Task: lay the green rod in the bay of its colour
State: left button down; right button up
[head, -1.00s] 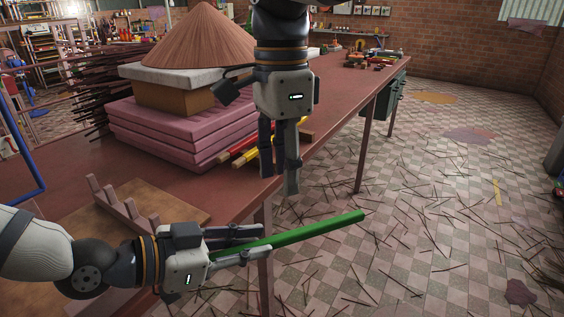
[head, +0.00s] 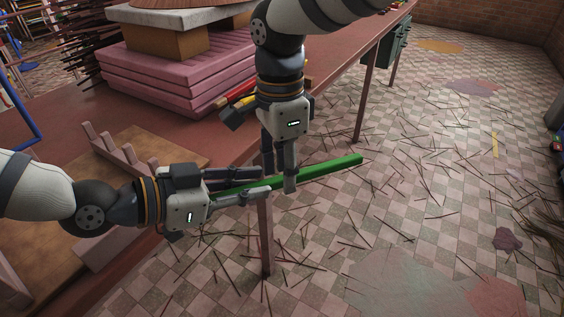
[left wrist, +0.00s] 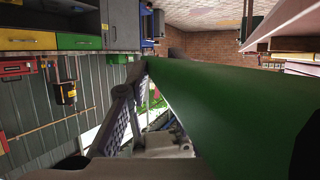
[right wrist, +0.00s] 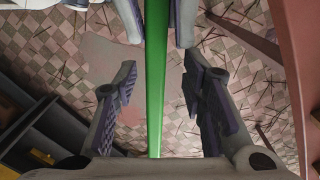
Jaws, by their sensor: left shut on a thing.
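The green rod (head: 335,167) is held out past the table's front edge, above the floor, its far end pointing right. My left gripper (head: 258,182) is shut on it. The rod fills much of the left wrist view (left wrist: 230,110). My right gripper (head: 279,179) hangs over the rod just beyond the left fingertips. In the right wrist view the rod (right wrist: 156,80) runs between its open fingers, with gaps on both sides. A notched wooden rack (head: 120,150) stands on a board at the left of the table; no bay colours are readable.
A red rod (head: 236,96) and a yellow rod lie on the table behind my right gripper, partly hidden. A stack of pink slabs (head: 170,75) stands behind the rack. A table leg (head: 266,240) is below the grippers. The floor is littered with thin sticks.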

grip_shut()
pick_arm(q)
jog(key=c, duration=1.3)
grip_release()
